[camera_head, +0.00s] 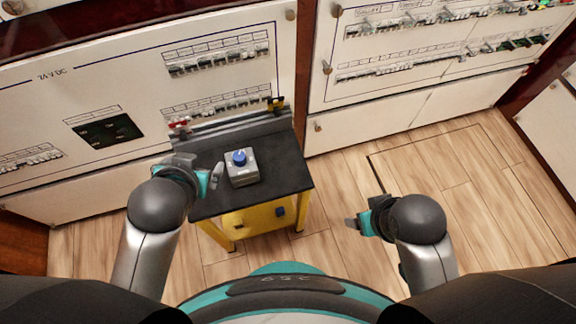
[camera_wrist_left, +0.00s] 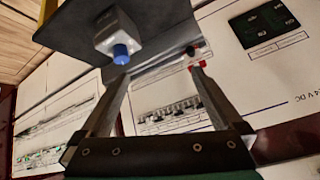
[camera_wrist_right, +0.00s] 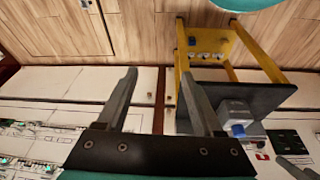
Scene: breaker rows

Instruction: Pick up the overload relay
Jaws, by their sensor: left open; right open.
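A light grey box with a blue knob (camera_head: 243,172) sits upright on the black top of a small yellow cart. It is the likely overload relay, though no label is readable. It also shows in the left wrist view (camera_wrist_left: 116,30) and the right wrist view (camera_wrist_right: 236,112). My left gripper (camera_head: 203,168) is open and empty, just left of the box at the cart's left edge. In the left wrist view the box lies beyond the left fingertip. My right gripper (camera_head: 356,221) is open and empty, right of the cart over the floor.
The cart top (camera_head: 285,178) has free room right of the box. A grey rail (camera_head: 235,127) runs along its back, with a red piece (camera_head: 180,125) and a yellow-black piece (camera_head: 275,104) near its ends. Small items lie on the yellow lower shelf (camera_head: 258,218). Breaker panels (camera_head: 110,75) stand behind.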

